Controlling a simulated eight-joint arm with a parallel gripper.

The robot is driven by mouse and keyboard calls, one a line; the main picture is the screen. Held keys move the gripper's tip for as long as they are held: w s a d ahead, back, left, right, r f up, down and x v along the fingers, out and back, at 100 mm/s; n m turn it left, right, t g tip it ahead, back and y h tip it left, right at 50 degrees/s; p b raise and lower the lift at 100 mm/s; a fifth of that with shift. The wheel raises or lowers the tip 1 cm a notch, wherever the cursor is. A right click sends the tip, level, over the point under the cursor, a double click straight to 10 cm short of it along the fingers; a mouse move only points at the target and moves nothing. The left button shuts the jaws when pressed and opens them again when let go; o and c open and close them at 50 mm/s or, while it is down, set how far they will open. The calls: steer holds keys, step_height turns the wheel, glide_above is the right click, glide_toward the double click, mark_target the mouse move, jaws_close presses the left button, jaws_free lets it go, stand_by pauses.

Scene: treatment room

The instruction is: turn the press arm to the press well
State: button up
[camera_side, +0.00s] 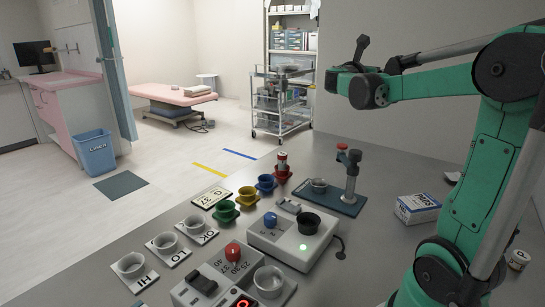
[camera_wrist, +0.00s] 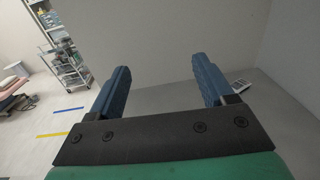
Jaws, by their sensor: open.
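The press stands on a blue base plate (camera_side: 340,203) on the grey table. Its grey column (camera_side: 351,184) rises upright at the right of the plate. The short press arm (camera_side: 349,156) sits at the column's top, with a red knob (camera_side: 342,147) at its left end. The press well (camera_side: 318,185) is a grey cup on the plate's left; the knob appears above and right of it, and I cannot tell the exact angle. My gripper (camera_side: 346,63) is high above and behind the press, open and empty. Its two blue fingers (camera_wrist: 162,78) are wide apart in the wrist view, which does not show the press.
Left of the press stand colored cups (camera_side: 266,183), a red holder with a small bottle (camera_side: 282,167), and a white device with a black cup (camera_side: 308,223). A blue-white box (camera_side: 417,208) stands right. Labelled cups and a control box (camera_side: 223,282) are nearer the front.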

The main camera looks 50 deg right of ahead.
mark_target(352, 151)
steer(key=c, duration=0.3)
steer(key=shift+d+f+m, duration=0.1)
steer(key=shift+d+m, duration=0.15)
steer(key=shift+m, duration=0.35)
steer(key=c, duration=0.4)
steer(key=d+m+g+y, duration=0.1)
steer(key=m, duration=0.2)
steer(key=d+f+m+y, duration=0.1)
steer(key=m, duration=0.3)
steer(key=d+f+m+g+y, duration=0.1)
steer(key=m, duration=0.3)
steer(key=shift+d+g+y, duration=0.15)
steer(key=shift+g+y, duration=0.15)
jaws_close()
step_height(352, 151, down, 20)
steer(key=d+m+y, duration=0.3)
steer(key=m+y, duration=0.9)
steer(key=m, duration=2.1)
steer(key=shift+t, duration=0.4)
steer(key=shift+w+a+r, duration=0.2)
steer(key=shift+w+a, duration=1.15)
steer(key=shift+a, duration=0.2)
